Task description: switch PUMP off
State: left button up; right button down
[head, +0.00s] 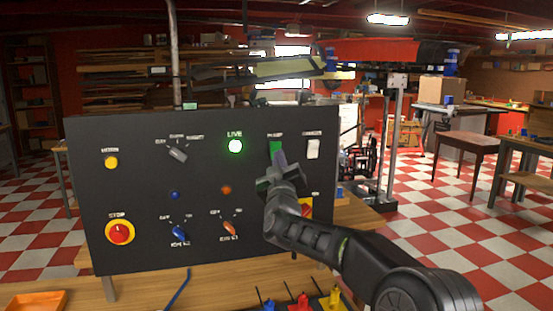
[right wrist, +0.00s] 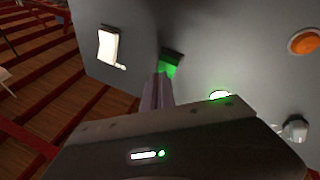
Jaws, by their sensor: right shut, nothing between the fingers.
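The PUMP switch (head: 276,147) is a green rocker in the upper right part of a dark upright panel (head: 205,180). In the right wrist view the rocker (right wrist: 171,66) has a dark upper part and a bright green lower part. My right gripper (head: 280,163) is in front of the panel, just below the rocker, and covers its lower end in the head view. Its closed, empty fingers (right wrist: 158,90) point at the rocker in the right wrist view. I cannot tell whether the tips touch it. My left gripper is not in view.
A white rocker (head: 313,149) is right of PUMP, and a lit green LIVE lamp (head: 235,146) is left. Lower down are a red STOP button (head: 120,232), a blue knob (head: 180,233) and an orange knob (head: 229,228). An orange tray (head: 36,301) is on the bench.

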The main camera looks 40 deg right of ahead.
jog(key=shift+w+d+f, duration=0.2)
jog(key=shift+w+f, duration=0.05)
jog(key=shift+w, duration=0.3)
dwell(0.7)
jog(key=shift+s+r, duration=0.1)
jog(key=shift+s, duration=0.05)
jog(key=shift+s+a+r, duration=0.3)
jog(key=shift+s, duration=0.35)
jog(key=shift+s, duration=0.1)
jog(key=s, duration=0.1)
jog(key=s+a+r, duration=0.1)
jog(key=s+r, duration=0.1)
jog(key=s, duration=0.1)
jog(key=shift+a, duration=0.25)
dwell(0.4)
dwell(0.4)
